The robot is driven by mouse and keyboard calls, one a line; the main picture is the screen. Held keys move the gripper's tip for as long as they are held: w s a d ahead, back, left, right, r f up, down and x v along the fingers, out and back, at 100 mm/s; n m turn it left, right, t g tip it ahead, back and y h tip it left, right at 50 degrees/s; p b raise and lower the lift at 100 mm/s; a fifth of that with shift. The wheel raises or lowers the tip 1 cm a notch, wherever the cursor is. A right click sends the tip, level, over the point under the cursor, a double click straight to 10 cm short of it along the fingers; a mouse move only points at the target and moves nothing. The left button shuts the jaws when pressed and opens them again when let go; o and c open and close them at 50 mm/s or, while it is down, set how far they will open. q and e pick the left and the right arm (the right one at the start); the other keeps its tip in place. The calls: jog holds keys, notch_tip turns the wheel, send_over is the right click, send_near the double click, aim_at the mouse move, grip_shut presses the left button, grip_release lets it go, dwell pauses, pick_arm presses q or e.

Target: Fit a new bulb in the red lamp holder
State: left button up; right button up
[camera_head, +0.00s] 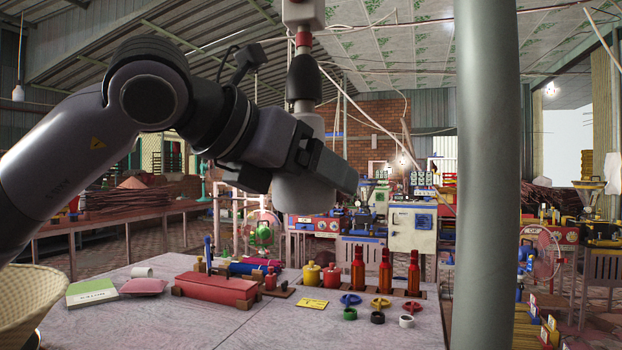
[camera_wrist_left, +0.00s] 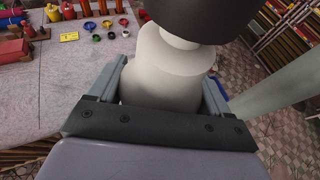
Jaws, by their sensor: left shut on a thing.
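A white bulb (camera_head: 302,195) hangs upright in the middle of the head view. My left gripper (camera_head: 322,165) is shut on it from the side and hides part of its middle. The left wrist view shows the bulb's stepped white body (camera_wrist_left: 160,65) between the two fingers (camera_wrist_left: 163,90). Directly above the bulb is a dark lamp holder (camera_head: 303,78) with a red band (camera_head: 303,39) and a white fitting (camera_head: 303,12) over it. The holder's dark underside (camera_wrist_left: 195,8) meets the bulb's top in the wrist view. I cannot tell how far the bulb sits inside. My right gripper is out of view.
Below is a table (camera_head: 230,325) with a red box (camera_head: 215,288), red bottles (camera_head: 358,270), coloured rings (camera_head: 381,303) and a green box (camera_head: 92,292). A thick grey post (camera_head: 486,180) stands close on the right. A woven basket (camera_head: 28,300) is at the left edge.

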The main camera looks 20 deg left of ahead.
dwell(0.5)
pick_arm(q)
jog(key=shift+a+n+t+y+b, duration=0.1)
jog(key=shift+n+t+y+b, duration=0.2)
jog(key=shift+n+y+b, duration=0.3)
jog(key=shift+n+y+b, duration=0.4)
jog(key=o, duration=1)
